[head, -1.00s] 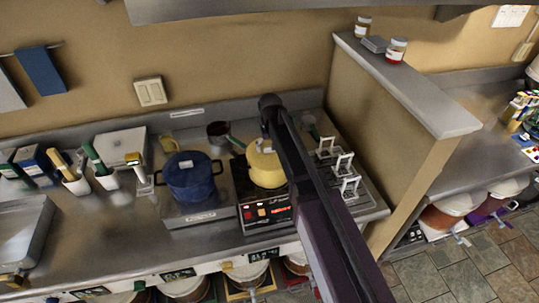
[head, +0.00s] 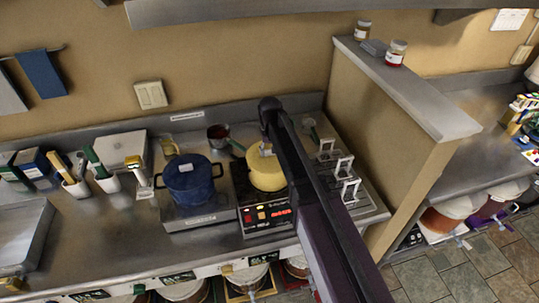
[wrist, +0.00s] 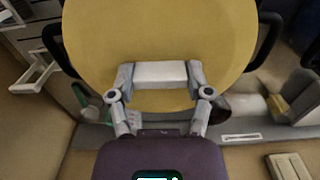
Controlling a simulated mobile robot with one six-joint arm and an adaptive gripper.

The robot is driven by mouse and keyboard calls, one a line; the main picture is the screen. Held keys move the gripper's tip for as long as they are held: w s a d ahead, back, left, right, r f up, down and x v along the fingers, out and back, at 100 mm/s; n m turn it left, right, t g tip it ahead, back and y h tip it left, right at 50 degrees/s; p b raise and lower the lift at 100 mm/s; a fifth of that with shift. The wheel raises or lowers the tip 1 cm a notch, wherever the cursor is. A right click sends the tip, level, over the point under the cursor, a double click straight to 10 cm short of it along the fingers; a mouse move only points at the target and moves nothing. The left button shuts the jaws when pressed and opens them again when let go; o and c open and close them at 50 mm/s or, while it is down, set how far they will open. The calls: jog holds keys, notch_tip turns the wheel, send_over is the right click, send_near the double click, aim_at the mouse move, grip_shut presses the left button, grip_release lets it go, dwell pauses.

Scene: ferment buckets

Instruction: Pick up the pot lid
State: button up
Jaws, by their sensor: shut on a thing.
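The yellow pot lid (wrist: 160,35) fills the top of the wrist view, with a pale bar handle (wrist: 160,73) on it. My gripper (wrist: 160,82) is shut on this handle, one finger at each end. Black side handles (wrist: 268,42) show beyond the lid's edges. In the head view the yellow pot (head: 268,180) stands on the cooktop (head: 262,216), partly hidden by my arm. My gripper is mostly hidden there behind the arm. I cannot tell whether the lid rests on the pot or is slightly raised.
A blue lidded pot (head: 190,178) stands close on the left. A small dark saucepan (head: 219,133) is behind. White stands (head: 346,168) are at the right, before a partition wall (head: 385,140).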

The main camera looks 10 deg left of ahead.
jog(key=shift+r, duration=0.15)
notch_tip(320, 180, up, 3)
jog(key=p, duration=0.3)
jog(key=s+d+r+p, duration=0.1)
jog(key=s+d, duration=0.1)
jog(key=s, duration=0.5)
jog(key=s+d+p, duration=0.1)
jog(key=s+d, duration=0.2)
jog(key=s, duration=0.5)
jog(key=shift+d+r, duration=0.35)
jog(key=shift+f, duration=0.1)
